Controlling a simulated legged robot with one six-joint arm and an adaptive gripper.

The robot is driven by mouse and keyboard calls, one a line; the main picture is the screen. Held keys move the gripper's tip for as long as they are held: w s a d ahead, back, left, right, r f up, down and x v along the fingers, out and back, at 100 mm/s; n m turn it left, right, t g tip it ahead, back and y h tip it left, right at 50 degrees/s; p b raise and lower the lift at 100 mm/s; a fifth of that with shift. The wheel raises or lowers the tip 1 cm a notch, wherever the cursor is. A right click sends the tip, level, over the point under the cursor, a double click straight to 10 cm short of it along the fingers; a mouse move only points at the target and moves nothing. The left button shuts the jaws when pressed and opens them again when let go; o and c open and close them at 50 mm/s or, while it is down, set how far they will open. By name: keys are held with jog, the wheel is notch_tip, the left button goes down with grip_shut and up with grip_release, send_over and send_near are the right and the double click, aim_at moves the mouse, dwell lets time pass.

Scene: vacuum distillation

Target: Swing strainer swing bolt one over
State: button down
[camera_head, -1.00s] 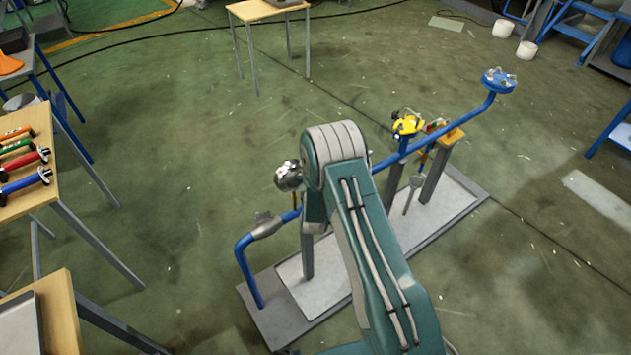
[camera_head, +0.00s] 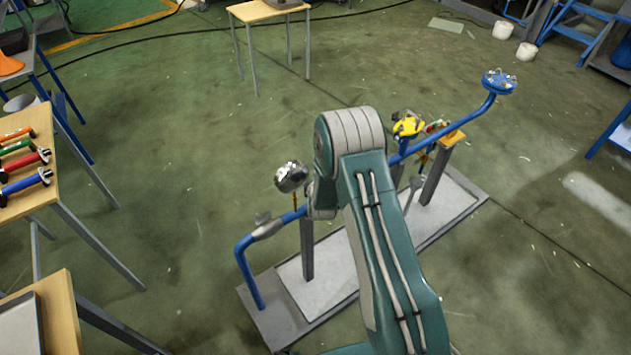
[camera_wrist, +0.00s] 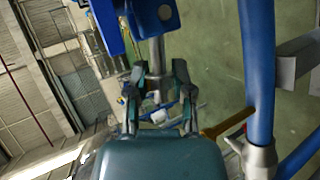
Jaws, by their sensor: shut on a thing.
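In the wrist view, my gripper (camera_wrist: 156,84) is shut on a grey metal rod (camera_wrist: 157,56), which I take to be swing bolt one. The rod runs upward from between the fingertips, beside a blue bracket (camera_wrist: 166,14). Its upper end lies behind or inside the bracket; I cannot tell its full angle. In the head view my gripper and the rod are hidden behind my arm. A shiny silver rounded body (camera_head: 291,177) stands just left of my arm, above the blue pipe (camera_head: 243,262). I cannot tell whether it belongs to the strainer.
In the wrist view, a blue pipe (camera_wrist: 258,60) runs close on the right, with a brass-coloured lever (camera_wrist: 228,123) near it. In the head view, a yellow fitting (camera_head: 408,125) and a blue flange (camera_head: 499,82) lie right of my arm. A tool table (camera_head: 42,123) stands left.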

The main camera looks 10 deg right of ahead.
jog(key=shift+w+d+r+m+g+y, duration=0.1)
jog(key=shift+d+r+m+g+y, duration=0.1)
jog(key=shift+r+m+g+y, duration=0.25)
jog(key=shift+w+d+r+m+g+y, duration=0.1)
jog(key=shift+d+r+m+g+y, duration=0.25)
jog(key=shift+m+y, duration=0.3)
jog(key=shift+a, duration=0.1)
jog(key=c, duration=0.7)
grip_release()
jog(key=shift+c, duration=0.2)
jog(key=shift+a, duration=0.1)
